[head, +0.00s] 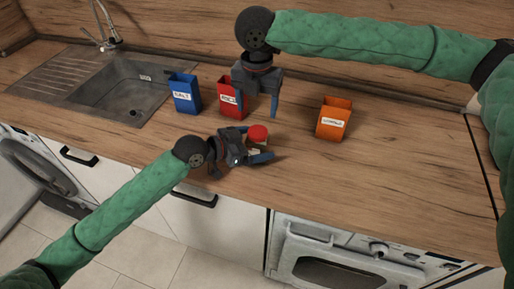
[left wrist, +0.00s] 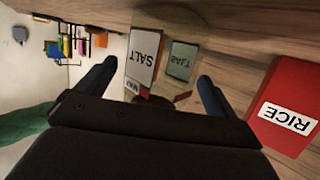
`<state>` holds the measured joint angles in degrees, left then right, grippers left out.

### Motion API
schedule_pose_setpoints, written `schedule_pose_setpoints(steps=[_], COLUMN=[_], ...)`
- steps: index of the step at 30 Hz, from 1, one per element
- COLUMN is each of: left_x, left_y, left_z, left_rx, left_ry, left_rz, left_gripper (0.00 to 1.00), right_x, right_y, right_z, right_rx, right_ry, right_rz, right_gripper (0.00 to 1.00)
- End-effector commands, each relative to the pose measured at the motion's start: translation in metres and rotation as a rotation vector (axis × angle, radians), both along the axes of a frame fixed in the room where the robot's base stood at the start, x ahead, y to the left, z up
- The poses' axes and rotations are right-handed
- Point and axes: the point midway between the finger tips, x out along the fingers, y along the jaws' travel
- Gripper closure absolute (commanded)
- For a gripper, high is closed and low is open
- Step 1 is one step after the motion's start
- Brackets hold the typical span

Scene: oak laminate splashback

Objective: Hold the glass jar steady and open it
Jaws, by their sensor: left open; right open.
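The glass jar with a red lid (head: 258,133) stands upright on the wooden counter. In the left wrist view the see-through glass (left wrist: 163,45) shows between my left fingers, with a white SALT label. My left gripper (head: 253,147) is open, low at the jar, its fingers on either side; whether they touch the glass I cannot tell. My right gripper (head: 257,108) is open and points down just behind and above the jar, with nothing between its fingers. The jar's lower part is partly hidden by my left gripper.
Behind stand a blue box (head: 185,93) labelled SALT and a red box (head: 227,101), labelled RICE in the left wrist view (left wrist: 290,105). An orange box (head: 334,119) stands right. A sink (head: 125,85) lies left. The counter right of the orange box is clear.

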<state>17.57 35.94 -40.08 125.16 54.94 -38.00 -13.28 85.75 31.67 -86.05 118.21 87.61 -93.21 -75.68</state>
Motion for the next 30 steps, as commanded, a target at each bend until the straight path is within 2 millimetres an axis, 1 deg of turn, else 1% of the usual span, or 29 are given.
schedule_pose_setpoints(steps=[3,11,12,14,15,17,18,20,21,25,28,30], left_x=[0.0017,0.0019,0.0019,0.0019,0.0019,0.0019,0.0018,0.0018,0.0018,0.0018,0.0018,0.0018], left_y=[-0.0036,-0.0040,-0.0039,-0.0039,-0.0039,-0.0039,-0.0038,-0.0038,-0.0038,-0.0038,-0.0038,-0.0038], left_z=[-0.0009,-0.0012,-0.0011,-0.0011,-0.0011,-0.0011,-0.0011,-0.0011,-0.0011,-0.0013,-0.0013,-0.0013], left_rx=[-0.001,0.000,0.000,0.000,0.000,-0.001,0.000,0.000,0.000,0.000,0.000,0.000], left_ry=[0.000,0.000,0.000,0.000,-0.001,0.000,0.000,0.000,0.000,0.000,0.000,0.000], left_rz=[0.000,0.000,0.000,0.000,0.000,0.000,0.000,0.000,0.000,0.000,0.000,0.000], left_gripper=[0.06,0.06,0.10,0.22,0.29,0.41,0.49,0.61,0.69,0.94,0.95,0.95], right_x=[0.0001,0.0001,0.0001,0.0001,0.0001,0.0001,0.0001,0.0001,0.0001,0.0001,0.0001,0.0001], right_y=[-0.0003,-0.0003,-0.0003,-0.0003,-0.0003,-0.0003,-0.0003,-0.0003,-0.0003,-0.0003,-0.0003,-0.0003], right_z=[-0.0002,-0.0002,-0.0002,-0.0002,-0.0002,-0.0002,-0.0003,-0.0002,-0.0003,-0.0003,-0.0003,-0.0003], right_rx=[0.000,0.000,0.000,0.000,0.000,0.000,0.000,0.000,0.000,0.000,0.000,0.000], right_ry=[0.000,0.000,0.000,0.000,0.000,0.000,0.000,0.000,0.000,0.000,0.000,0.000], right_rz=[-0.001,-0.001,-0.001,-0.001,-0.001,-0.001,-0.001,-0.001,-0.001,-0.009,-0.050,-0.107], right_gripper=[0.32,0.32,0.32,0.32,0.32,0.32,0.32,0.32,0.32,0.32,0.32,0.32])
